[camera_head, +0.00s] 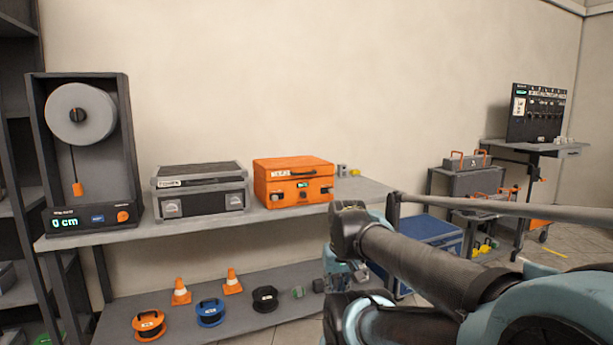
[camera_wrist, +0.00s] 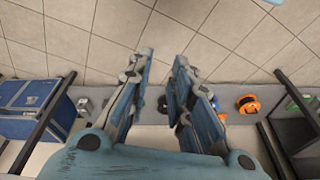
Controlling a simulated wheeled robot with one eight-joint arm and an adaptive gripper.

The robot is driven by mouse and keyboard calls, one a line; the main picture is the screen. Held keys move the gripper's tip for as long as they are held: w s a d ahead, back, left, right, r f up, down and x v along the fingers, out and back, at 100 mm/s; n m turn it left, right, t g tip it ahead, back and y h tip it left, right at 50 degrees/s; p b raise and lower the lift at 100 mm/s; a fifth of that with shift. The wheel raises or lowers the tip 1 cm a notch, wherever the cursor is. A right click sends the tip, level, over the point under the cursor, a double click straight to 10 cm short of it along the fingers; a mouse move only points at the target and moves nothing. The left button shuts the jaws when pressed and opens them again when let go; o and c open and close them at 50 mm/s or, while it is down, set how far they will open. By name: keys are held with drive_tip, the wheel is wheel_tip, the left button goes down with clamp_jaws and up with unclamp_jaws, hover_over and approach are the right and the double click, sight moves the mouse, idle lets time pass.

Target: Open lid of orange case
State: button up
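The orange case (camera_head: 292,183) stands on the grey shelf top, with its lid down. The case does not show clearly in the wrist view.
A grey case (camera_head: 200,190) stands left of the orange one, and a reel device (camera_head: 85,150) is at the far left. The lower shelf (camera_head: 240,325) holds cones and cable reels. A blue box (camera_head: 432,238) is on the floor behind my arm. A cart (camera_head: 535,150) stands far right.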

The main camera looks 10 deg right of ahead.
drive_tip(key=w+a+r+m+t+y, duration=0.25)
drive_tip(key=w+r, duration=0.35)
drive_tip(key=w, duration=0.5)
drive_tip(key=w+a+r+m+t+y, duration=0.25)
drive_tip(key=w+r, duration=0.35)
drive_tip(key=w, duration=0.5)
drive_tip(key=w+d+r+m+t, duration=0.35)
drive_tip(key=w+r, duration=0.25)
drive_tip(key=w, duration=0.3)
drive_tip(key=m+t+h, duration=0.1)
drive_tip(key=m+t, duration=0.3)
drive_tip(key=m, duration=0.3)
approach(308, 173)
drive_tip(key=shift+n, duration=0.25)
drive_tip(key=x, duration=1.1)
drive_tip(key=shift+f, duration=0.1)
clamp_jaws()
